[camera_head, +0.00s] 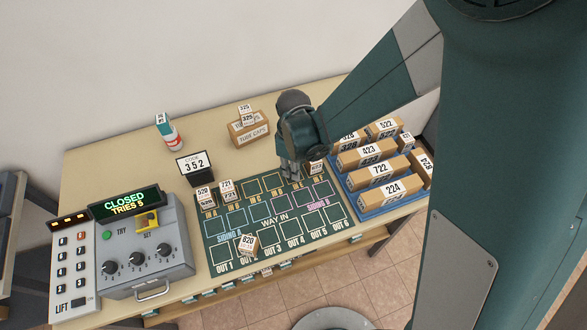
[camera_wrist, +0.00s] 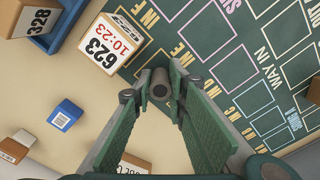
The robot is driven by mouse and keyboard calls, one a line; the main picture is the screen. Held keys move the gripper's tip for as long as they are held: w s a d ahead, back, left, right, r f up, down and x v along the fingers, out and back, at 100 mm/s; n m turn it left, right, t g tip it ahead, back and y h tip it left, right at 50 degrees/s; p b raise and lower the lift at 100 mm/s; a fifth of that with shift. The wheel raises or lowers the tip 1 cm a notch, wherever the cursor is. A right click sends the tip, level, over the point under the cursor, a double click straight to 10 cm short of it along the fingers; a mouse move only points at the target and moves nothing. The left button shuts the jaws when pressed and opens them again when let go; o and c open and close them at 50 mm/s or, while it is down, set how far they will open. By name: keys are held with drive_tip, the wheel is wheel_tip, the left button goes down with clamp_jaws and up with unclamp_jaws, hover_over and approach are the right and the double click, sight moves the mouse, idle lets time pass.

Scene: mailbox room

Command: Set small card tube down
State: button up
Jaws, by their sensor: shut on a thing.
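The small card tube (camera_wrist: 159,90) shows end-on in the wrist view as a short brownish-grey cylinder with a dark round end. My gripper (camera_wrist: 160,84) is shut on it, with one green finger on each side. In the head view my gripper (camera_head: 291,175) points down over the far edge of the green mat (camera_head: 215,227), around the IN row. The tube cannot be made out there. Whether the tube touches the mat cannot be told.
A blue tray (camera_head: 388,206) of several parcels stands on the right. Parcel 020 (camera_head: 246,244) sits near OUT 2.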

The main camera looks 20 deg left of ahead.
drive_tip(key=shift+f, duration=0.2)
drive_tip(key=o, duration=0.7)
drive_tip(key=shift+c, duration=0.2)
drive_tip(key=shift+r, duration=0.2)
wheel_tip(320, 180, up, 12)
drive_tip(key=shift+p, duration=0.45)
idle(0.8)
drive_tip(key=shift+d, duration=0.1)
